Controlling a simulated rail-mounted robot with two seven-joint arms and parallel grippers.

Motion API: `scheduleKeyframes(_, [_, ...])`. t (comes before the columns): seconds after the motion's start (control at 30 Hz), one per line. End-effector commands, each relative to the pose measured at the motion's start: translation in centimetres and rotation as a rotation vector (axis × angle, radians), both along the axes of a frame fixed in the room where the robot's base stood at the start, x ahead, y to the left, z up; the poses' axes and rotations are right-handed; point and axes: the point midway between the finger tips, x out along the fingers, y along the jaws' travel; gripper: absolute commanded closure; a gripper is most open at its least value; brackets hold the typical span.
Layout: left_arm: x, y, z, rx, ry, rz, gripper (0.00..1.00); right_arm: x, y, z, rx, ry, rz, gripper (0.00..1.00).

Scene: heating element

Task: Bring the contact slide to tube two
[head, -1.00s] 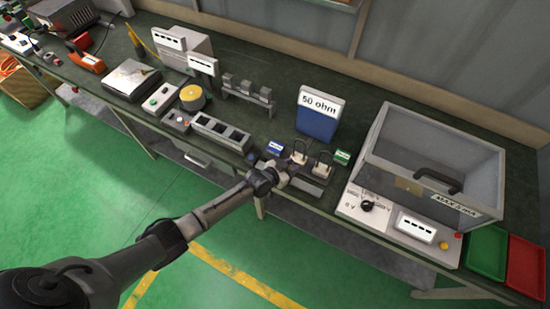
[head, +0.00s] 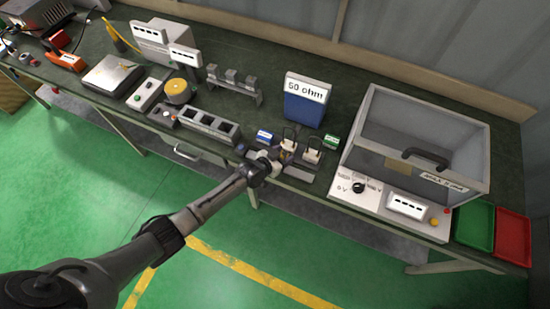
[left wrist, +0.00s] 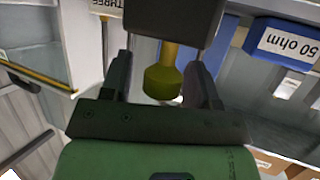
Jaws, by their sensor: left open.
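My left gripper (head: 285,156) is at the bench's front edge, beside a dark base (head: 301,173) with two pale blocks, the left one (head: 287,144) and the right one (head: 312,152), each with a dark loop. In the left wrist view my gripper (left wrist: 161,72) is open, its fingers on either side of a yellow knob (left wrist: 163,82) under a dark block (left wrist: 175,18). I cannot tell whether the fingers touch the knob. No part is clearly recognisable as the contact slide or as tube two. My right gripper is out of view.
A blue 50 ohm box (head: 304,104) stands behind the blocks, and also shows in the left wrist view (left wrist: 268,38). A large grey box (head: 415,180) with a handle stands to the right, then green (head: 474,224) and red (head: 512,236) trays. A slotted grey holder (head: 208,127) lies left.

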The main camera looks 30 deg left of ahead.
Motion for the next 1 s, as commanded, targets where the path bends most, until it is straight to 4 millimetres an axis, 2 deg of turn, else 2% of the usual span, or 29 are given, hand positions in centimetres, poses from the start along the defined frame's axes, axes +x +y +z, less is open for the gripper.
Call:
scheduleKeyframes(0.17, [-2.0,0.7,0.9,0.001,0.002,0.0,0.45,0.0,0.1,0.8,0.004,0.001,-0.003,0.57])
scheduleKeyframes(0.6, [-9.2,3.3,3.9,0.002,0.003,0.0,0.45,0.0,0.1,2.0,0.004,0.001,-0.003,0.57])
scheduleKeyframes(0.8, [-11.1,4.0,4.8,0.002,0.002,0.0,0.45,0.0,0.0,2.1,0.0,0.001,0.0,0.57])
scheduleKeyframes(1.0, [-11.8,4.2,5.1,0.0,0.001,0.0,0.45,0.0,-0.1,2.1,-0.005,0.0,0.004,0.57])
